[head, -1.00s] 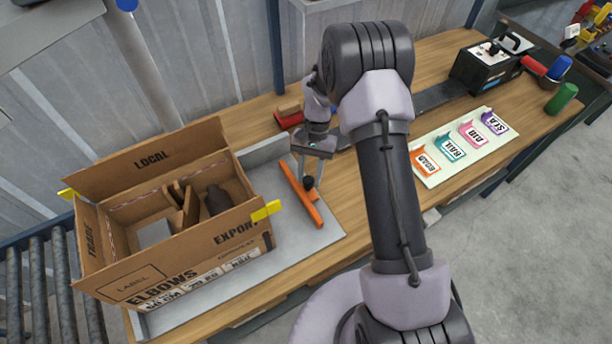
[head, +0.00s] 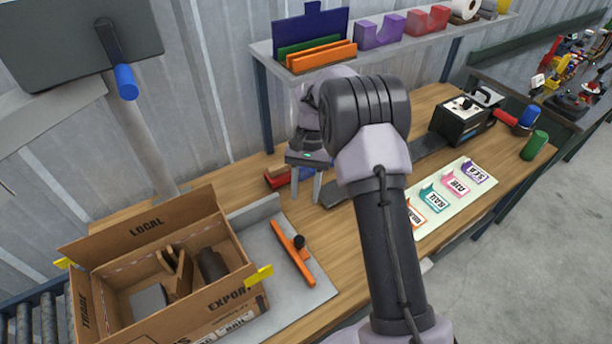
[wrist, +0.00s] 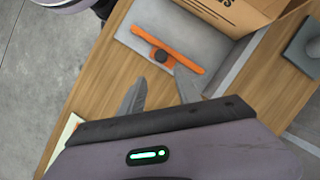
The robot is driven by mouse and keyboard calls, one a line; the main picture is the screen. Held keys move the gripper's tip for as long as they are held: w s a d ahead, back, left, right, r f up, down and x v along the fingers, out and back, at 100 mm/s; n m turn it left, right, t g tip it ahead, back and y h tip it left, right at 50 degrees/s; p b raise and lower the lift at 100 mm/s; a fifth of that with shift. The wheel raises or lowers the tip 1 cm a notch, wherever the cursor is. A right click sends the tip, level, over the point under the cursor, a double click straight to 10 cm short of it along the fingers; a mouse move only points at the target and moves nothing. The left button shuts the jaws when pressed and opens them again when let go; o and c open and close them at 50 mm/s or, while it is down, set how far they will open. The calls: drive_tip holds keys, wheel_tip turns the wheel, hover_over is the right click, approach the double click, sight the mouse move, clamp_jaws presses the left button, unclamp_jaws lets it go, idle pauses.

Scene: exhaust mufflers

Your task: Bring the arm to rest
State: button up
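My gripper (head: 305,187) hangs above the wooden bench, behind and to the right of the orange bar tool. Its two fingers are apart, with nothing between them. In the wrist view my gripper (wrist: 160,92) also shows both fingers spread and empty. The orange bar with a black knob (head: 292,252) lies on the grey mat (head: 312,290), clear of the fingers. It also shows in the wrist view (wrist: 178,51), beyond the fingertips.
An open cardboard box (head: 150,228) with dark parts stands at the left. A shelf (head: 350,62) with coloured holders runs behind the bench. A card with coloured labels (head: 440,205) and a black machine (head: 462,118) sit at the right.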

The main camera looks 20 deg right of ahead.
drive_tip(key=shift+v, duration=1.5)
drive_tip(key=s+a+r+n+t+b, duration=0.1)
drive_tip(key=s+a+r+t+b, duration=0.3)
drive_tip(key=s+r, duration=0.75)
drive_tip(key=s+a+t+b, duration=0.2)
drive_tip(key=s+t+b, duration=0.2)
drive_tip(key=s, duration=1.1)
drive_tip(key=shift+s+f+t+b, duration=0.3)
drive_tip(key=shift+t+b, duration=0.1)
drive_tip(key=shift+t, duration=0.4)
